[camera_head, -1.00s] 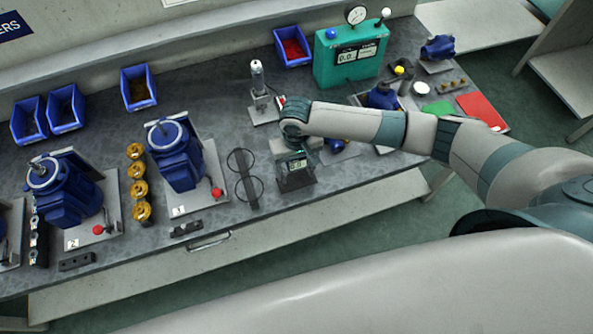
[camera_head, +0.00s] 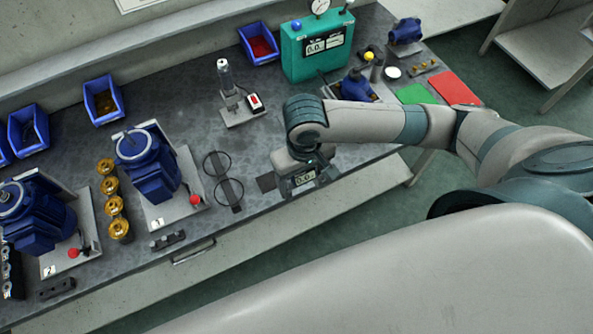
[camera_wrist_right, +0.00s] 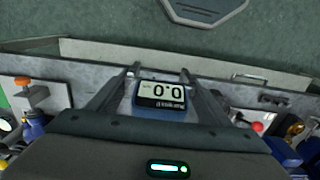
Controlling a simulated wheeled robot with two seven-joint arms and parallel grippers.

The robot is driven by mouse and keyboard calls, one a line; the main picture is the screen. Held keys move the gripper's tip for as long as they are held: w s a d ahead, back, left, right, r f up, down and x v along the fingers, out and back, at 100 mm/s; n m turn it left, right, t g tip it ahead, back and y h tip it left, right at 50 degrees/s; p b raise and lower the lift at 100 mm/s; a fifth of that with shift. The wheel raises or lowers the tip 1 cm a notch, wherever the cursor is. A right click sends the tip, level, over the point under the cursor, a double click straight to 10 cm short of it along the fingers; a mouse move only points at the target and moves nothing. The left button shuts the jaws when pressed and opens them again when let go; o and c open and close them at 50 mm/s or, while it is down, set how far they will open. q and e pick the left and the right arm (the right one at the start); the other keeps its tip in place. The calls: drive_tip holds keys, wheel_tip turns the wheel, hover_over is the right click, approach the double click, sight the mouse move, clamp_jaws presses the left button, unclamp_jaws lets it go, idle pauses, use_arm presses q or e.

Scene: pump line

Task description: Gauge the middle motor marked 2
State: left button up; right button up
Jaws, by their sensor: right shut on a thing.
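The motor marked 2 (camera_head: 40,218) is a blue motor on a grey plate at the left of the head view. Its plate carries the number card and a red knob. My right gripper (camera_head: 303,170) is over the bench's front edge, well to the right of that motor. It is shut on a small gauge (camera_head: 305,178) with a lit display. In the right wrist view the gauge (camera_wrist_right: 160,98) sits between the fingers and reads 0.0. The gripper's fingertips are partly hidden in the head view. My left gripper is not in view.
A motor marked 1 (camera_head: 147,165) stands between motor 2 and my gripper. Gold parts (camera_head: 114,205), dark-rimmed glasses (camera_head: 224,180) and a dark pad (camera_head: 266,183) lie on the bench (camera_head: 190,110). A green tester (camera_head: 317,48) stands behind. The floor before the bench is clear.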

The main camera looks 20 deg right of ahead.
idle(0.6)
drive_tip(key=w+d+b, duration=0.1)
drive_tip(key=b, duration=0.1)
drive_tip(key=w+d+f+b, duration=0.1)
drive_tip(key=d+b, duration=0.1)
drive_tip(key=shift+w, duration=0.25)
drive_tip(key=shift+a, duration=0.1)
